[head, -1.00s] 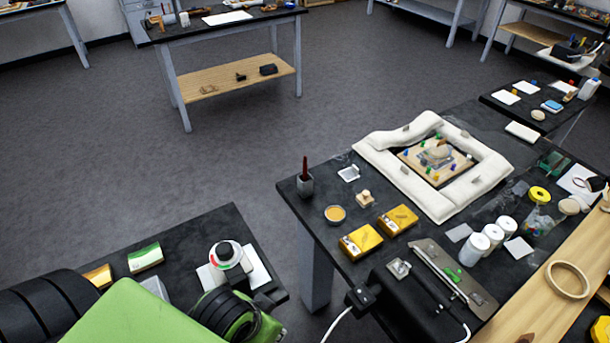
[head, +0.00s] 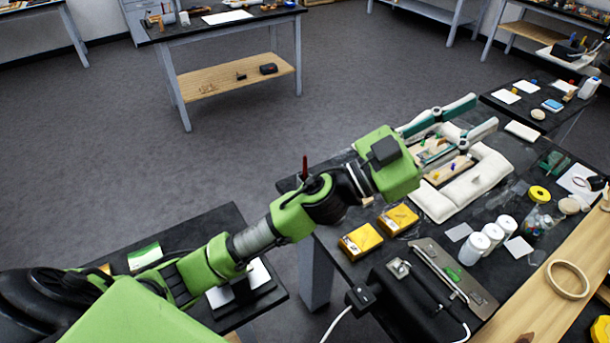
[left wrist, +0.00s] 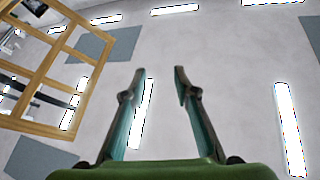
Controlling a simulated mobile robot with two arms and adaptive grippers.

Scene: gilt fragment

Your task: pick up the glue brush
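A thin dark red handle (head: 305,166), which looks like the glue brush, stands upright at the left edge of the black worktable (head: 335,262). Its lower part and the grey holder are hidden behind my left arm. My left gripper (head: 485,112) is open and empty, its two fingers spread above the white padded frame (head: 470,187). It is to the right of the brush, well apart from it. In the left wrist view the open fingers (left wrist: 160,71) point toward the ceiling with nothing between them. My right gripper is not in view.
Two yellow boxes (head: 360,240) and several white jars (head: 492,232) stand on the worktable. A wooden board with a ring (head: 568,280) lies at the right. A lower black table (head: 200,226) is at the left. Open grey floor (head: 230,120) lies beyond.

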